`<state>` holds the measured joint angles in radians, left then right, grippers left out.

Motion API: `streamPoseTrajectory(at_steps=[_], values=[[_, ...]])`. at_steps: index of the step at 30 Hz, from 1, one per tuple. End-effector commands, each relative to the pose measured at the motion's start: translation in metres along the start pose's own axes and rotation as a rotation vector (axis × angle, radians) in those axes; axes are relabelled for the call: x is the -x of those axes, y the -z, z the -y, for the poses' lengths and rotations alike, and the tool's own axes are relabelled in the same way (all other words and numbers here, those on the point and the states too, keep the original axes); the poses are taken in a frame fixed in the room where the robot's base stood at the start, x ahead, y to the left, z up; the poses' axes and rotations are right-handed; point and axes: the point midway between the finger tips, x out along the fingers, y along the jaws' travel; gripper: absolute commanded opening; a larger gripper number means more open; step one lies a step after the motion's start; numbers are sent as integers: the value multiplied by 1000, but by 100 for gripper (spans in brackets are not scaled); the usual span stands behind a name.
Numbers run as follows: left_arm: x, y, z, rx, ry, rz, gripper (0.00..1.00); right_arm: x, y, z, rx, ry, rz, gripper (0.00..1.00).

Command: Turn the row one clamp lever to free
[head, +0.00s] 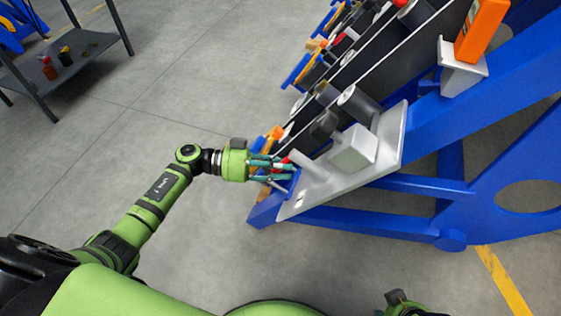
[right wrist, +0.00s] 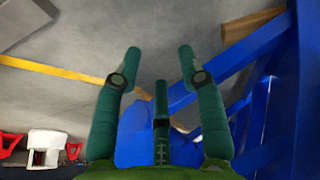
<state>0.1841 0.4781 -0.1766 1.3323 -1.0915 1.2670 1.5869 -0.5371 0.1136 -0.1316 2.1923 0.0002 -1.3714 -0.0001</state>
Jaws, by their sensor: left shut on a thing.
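My left gripper (head: 272,168) reaches in from the left at the near end of the blue chassis (head: 400,213). Its green fingers are closed around a small part beside the pale mounting plate (head: 390,155). A bit of red (head: 285,161) shows at the fingertips, apparently the clamp lever, mostly hidden by the fingers. I cannot tell its angle. My right gripper (right wrist: 160,66) has its three fingers spread and empty in the right wrist view. In the head view only a piece of it shows at the bottom edge.
A grey block (head: 353,150) and cylinders (head: 357,103) stand on or beside the plate. An orange handle (head: 482,30) is at the upper right. Orange and red parts line the rows behind. A dark shelf table (head: 62,60) stands at the upper left. Grey floor is clear between.

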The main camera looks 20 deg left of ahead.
Motion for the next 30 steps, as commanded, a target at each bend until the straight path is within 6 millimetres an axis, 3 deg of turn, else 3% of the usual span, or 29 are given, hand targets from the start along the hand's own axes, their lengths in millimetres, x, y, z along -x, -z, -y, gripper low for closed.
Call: streamPoseTrajectory(at_steps=[10,22,30], values=[[1,3,-4,58,33,15,0,-50,-21,4,6,6,38,40],[1,5,-8,132,74,31,0,-100,-65,6,16,11,72,40],[1,7,-12,195,108,46,0,-115,-54,0,33,2,-32,40]])
